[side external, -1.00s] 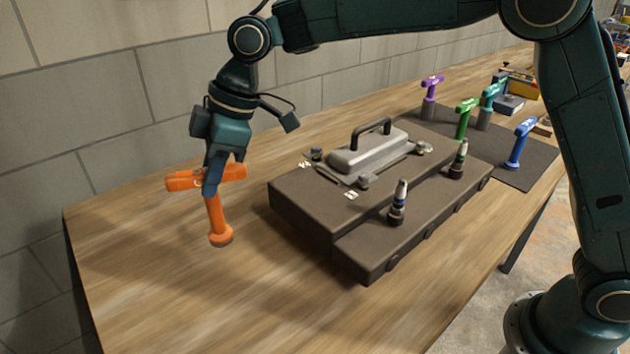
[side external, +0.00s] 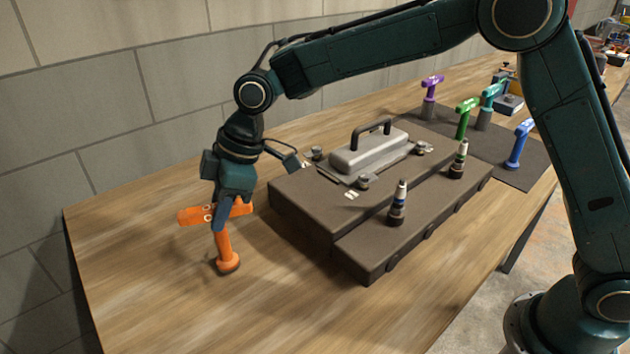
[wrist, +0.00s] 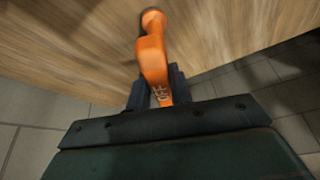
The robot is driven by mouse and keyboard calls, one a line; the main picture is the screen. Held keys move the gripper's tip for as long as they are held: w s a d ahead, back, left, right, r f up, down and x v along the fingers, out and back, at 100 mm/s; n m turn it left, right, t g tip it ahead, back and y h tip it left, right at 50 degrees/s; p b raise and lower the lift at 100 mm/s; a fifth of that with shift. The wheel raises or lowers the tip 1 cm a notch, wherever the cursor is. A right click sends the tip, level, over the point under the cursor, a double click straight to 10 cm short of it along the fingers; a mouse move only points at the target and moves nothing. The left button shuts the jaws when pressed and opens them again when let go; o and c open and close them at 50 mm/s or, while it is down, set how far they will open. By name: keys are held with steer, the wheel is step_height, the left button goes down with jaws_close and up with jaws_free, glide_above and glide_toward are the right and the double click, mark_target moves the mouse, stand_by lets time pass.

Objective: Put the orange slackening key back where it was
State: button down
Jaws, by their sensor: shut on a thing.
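The orange slackening key (side external: 224,245) is a T-shaped tool with a crossbar on top and a round foot below. My gripper (side external: 224,215) is shut on its crossbar from above. The key hangs slightly tilted, with its foot close to the wooden bench at the left; I cannot tell whether the foot touches. In the wrist view the orange key (wrist: 152,60) stretches away from between my fingers (wrist: 157,90), its foot at the top of the picture.
The brown engine block (side external: 310,215) with its grey handled cover (side external: 368,152) stands to the right of the key. Purple, green, teal and blue keys stand on a dark mat (side external: 525,172) at the back right. Bare bench (side external: 150,290) surrounds the orange key. A block wall runs behind.

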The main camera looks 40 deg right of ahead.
steer(key=shift+f, duration=0.55)
steer(key=c, duration=1.3)
jaws_free()
steer(key=shift+o, duration=0.2)
steer(key=v, duration=1.2)
